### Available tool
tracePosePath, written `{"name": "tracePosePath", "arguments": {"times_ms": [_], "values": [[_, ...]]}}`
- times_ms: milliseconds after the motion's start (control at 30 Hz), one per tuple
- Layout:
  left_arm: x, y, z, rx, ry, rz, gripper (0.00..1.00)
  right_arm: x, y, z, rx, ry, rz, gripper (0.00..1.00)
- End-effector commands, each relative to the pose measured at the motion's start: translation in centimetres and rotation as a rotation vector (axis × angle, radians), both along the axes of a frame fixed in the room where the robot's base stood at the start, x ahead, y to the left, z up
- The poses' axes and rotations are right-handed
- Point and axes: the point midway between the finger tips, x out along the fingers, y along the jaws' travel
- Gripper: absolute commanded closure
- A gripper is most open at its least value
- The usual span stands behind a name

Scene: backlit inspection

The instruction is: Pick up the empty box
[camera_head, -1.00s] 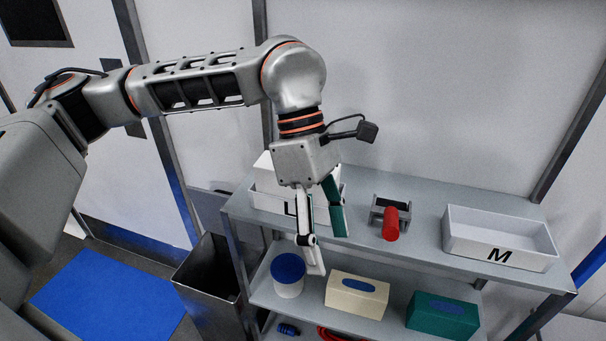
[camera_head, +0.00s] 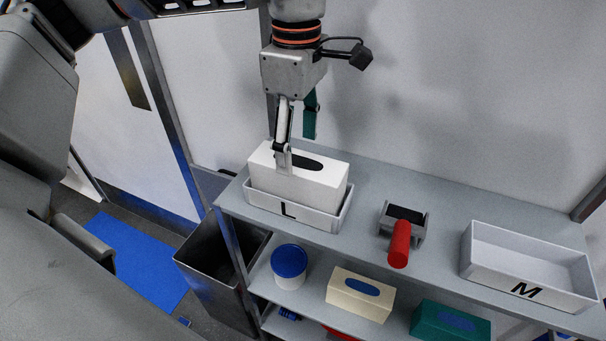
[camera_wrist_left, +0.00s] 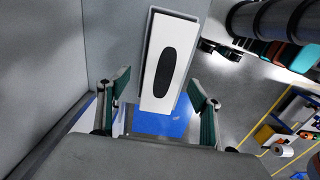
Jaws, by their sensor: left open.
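A white box (camera_head: 296,185) with a dark oval opening in its top stands in the white tray marked L (camera_head: 291,214) on the upper shelf. My left gripper (camera_head: 297,152) points down over the box, jaws apart and nothing between them. Its nearer white finger overlaps the box's top in the head view; I cannot tell whether it touches. In the left wrist view the box (camera_wrist_left: 159,97) lies ahead, between and beyond the open fingers (camera_wrist_left: 160,86). The inside of the box is too dark to see. My right gripper is not in view.
On the upper shelf (camera_head: 365,235) are a black-and-grey holder with a red cylinder (camera_head: 400,243) and an empty tray marked M (camera_head: 528,268). Below are a blue-lidded tub (camera_head: 290,267), a cream box (camera_head: 360,294) and a green box (camera_head: 450,322). A dark bin (camera_head: 213,269) stands left.

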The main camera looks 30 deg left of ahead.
Motion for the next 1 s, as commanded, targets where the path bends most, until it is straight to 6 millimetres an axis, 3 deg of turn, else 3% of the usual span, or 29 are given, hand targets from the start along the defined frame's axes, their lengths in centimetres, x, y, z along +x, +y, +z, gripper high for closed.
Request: {"name": "tracePosePath", "arguments": {"times_ms": [233,500,767,933,1000], "values": [[-0.3,-0.2,-2.7,-0.001,0.004,-0.003,0.35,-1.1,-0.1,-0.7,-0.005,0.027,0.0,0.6],[-0.3,-0.3,-6.0,-0.001,0.001,-0.001,0.35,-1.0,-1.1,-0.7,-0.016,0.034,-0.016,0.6],[-0.3,-0.3,-6.4,-0.001,0.0,-0.001,0.35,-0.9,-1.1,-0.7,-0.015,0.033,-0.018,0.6],[-0.3,-0.3,-6.3,-0.002,0.0,-0.001,0.74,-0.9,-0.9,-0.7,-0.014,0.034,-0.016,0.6],[-0.3,-0.3,-6.3,-0.002,0.0,-0.001,0.74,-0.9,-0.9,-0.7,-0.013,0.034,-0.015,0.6]]}}
